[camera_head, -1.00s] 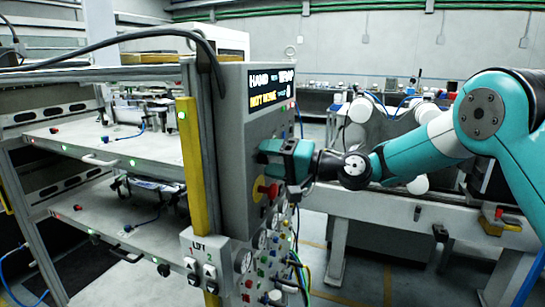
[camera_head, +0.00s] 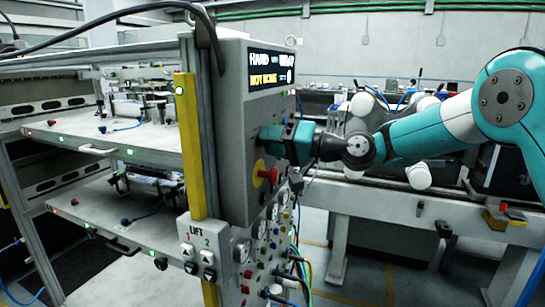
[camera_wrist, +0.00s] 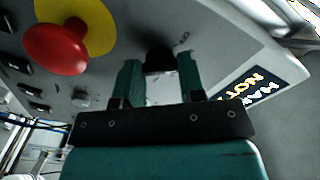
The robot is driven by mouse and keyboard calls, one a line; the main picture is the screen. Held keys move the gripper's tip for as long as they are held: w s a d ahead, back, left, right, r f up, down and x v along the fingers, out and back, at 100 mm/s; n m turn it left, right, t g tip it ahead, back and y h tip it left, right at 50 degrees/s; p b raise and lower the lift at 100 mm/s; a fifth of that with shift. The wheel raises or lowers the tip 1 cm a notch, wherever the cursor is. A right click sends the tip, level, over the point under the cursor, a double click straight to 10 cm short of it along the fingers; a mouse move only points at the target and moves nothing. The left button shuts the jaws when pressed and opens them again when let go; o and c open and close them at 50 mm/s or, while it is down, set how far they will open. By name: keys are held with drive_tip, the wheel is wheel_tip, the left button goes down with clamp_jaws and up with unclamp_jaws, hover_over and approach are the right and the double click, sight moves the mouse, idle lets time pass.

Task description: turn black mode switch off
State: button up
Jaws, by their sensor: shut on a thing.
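The black mode switch (camera_wrist: 160,58) is on the grey control panel, between the fingertips of my gripper (camera_wrist: 160,72) in the wrist view. My gripper (camera_head: 282,141) is shut on it, pressed up to the panel face. The dark knob shows only in part between the teal fingers. In the head view the gripper hides the switch. The marking beside it is too small to read clearly.
A red emergency button (camera_wrist: 58,46) on a yellow disc sits close beside the gripper; it also shows in the head view (camera_head: 267,175). A display (camera_head: 271,68) is above. Gauges, buttons and cables (camera_head: 275,240) crowd the panel's lower part. A shelf rack (camera_head: 85,144) stands left.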

drive_tip(key=n+b, duration=0.1)
drive_tip(key=b, duration=0.1)
drive_tip(key=n+b, duration=0.2)
drive_tip(key=b, duration=0.1)
drive_tip(key=shift+f, duration=0.4)
drive_tip(key=n+b, duration=0.1)
drive_tip(key=b, duration=0.1)
drive_tip(key=n+b, duration=0.2)
drive_tip(key=shift+r, duration=0.3)
drive_tip(key=o, duration=0.9)
drive_tip(key=shift+d+r, duration=0.1)
drive_tip(key=b+v, duration=0.4)
drive_tip(key=v, duration=1.3)
drive_tip(key=shift+s+d, duration=0.1)
drive_tip(key=shift+d, duration=0.1)
